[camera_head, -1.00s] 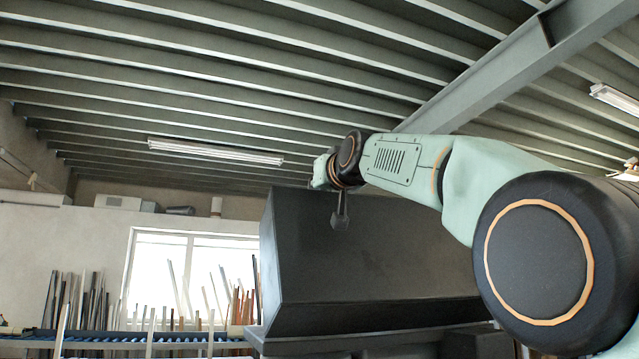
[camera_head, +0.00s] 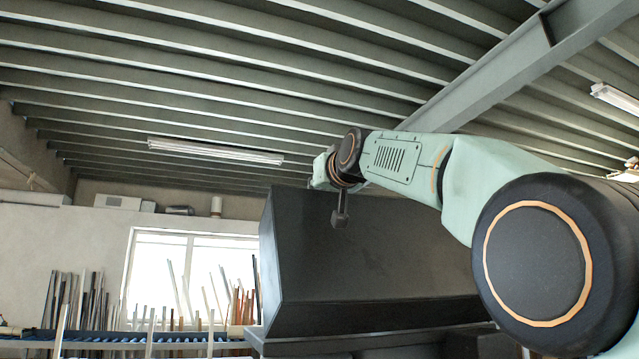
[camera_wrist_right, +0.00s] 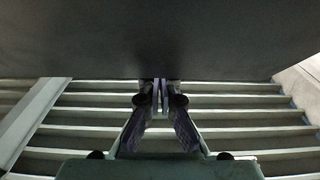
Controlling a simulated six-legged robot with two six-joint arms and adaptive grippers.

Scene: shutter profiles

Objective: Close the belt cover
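The belt cover, as far as I can tell, is the large dark grey hood (camera_head: 370,265) in the middle of the head view. Its sloped front faces me and its top edge stands raised. My right arm reaches in from the right, with its wrist at the hood's top edge. The tips are at the edge of a dark panel (camera_wrist_right: 160,40), likely the cover; contact is unclear. My left gripper is not in view.
Below the hood is a dark ledge (camera_head: 350,338). At the left, a blue roller conveyor (camera_head: 110,338) and several upright profiles (camera_head: 75,300) stand before a bright window (camera_head: 185,270). A steel beam (camera_head: 500,80) crosses the ribbed ceiling. Above the hood is open room.

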